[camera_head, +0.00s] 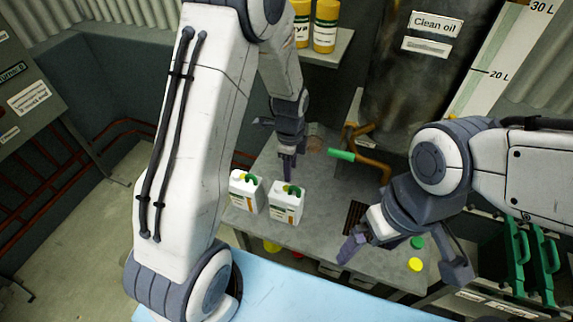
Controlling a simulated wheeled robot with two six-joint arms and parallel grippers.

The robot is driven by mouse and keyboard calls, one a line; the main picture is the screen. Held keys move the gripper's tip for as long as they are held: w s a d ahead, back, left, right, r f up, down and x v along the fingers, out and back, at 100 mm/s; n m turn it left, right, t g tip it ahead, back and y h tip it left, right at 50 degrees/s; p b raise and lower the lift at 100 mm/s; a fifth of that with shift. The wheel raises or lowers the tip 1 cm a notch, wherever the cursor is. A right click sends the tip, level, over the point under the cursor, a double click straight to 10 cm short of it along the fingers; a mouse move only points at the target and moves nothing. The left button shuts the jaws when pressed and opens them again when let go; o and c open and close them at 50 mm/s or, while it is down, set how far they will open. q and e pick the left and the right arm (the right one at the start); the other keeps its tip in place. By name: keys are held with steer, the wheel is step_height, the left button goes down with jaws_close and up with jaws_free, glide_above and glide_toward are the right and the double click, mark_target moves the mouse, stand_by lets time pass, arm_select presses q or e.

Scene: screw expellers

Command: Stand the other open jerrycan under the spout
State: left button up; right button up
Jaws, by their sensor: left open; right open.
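Two white jerrycans with labels stand side by side on the grey bench: a left one (246,192) and a right one (286,205). Each shows green and yellow at its top; I cannot tell whether these are caps. The spout, a brown pipe (374,168) with a green handle (341,155), comes from the clean oil tank (412,70). A dark grate (354,216) lies in the bench in front of it. My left gripper (288,176) is open just above the right jerrycan's top. My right gripper (405,262) is open and empty over the bench's front right.
A green cap (417,242) and a yellow cap (415,264) lie on the bench near my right gripper. Green jerrycans (530,255) stand at the right. Yellow containers (325,25) sit on a shelf above. The bench between the right jerrycan and the grate is clear.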

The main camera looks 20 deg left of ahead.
arm_select(q)
steer(key=s+d+r+n, duration=0.5)
steer(key=s+d+r, duration=0.5)
steer(key=r, duration=0.2)
steer(key=s+d+r+n+b, duration=0.1)
steer(key=s+n, duration=0.1)
steer(key=s, duration=0.4)
steer(key=s+n+b, duration=0.2)
steer(key=s+n, duration=0.1)
steer(key=s, duration=0.4)
steer(key=shift+s+d+r+h, duration=0.25)
steer(key=shift+d+r+h, duration=0.1)
steer(key=shift+h, duration=0.05)
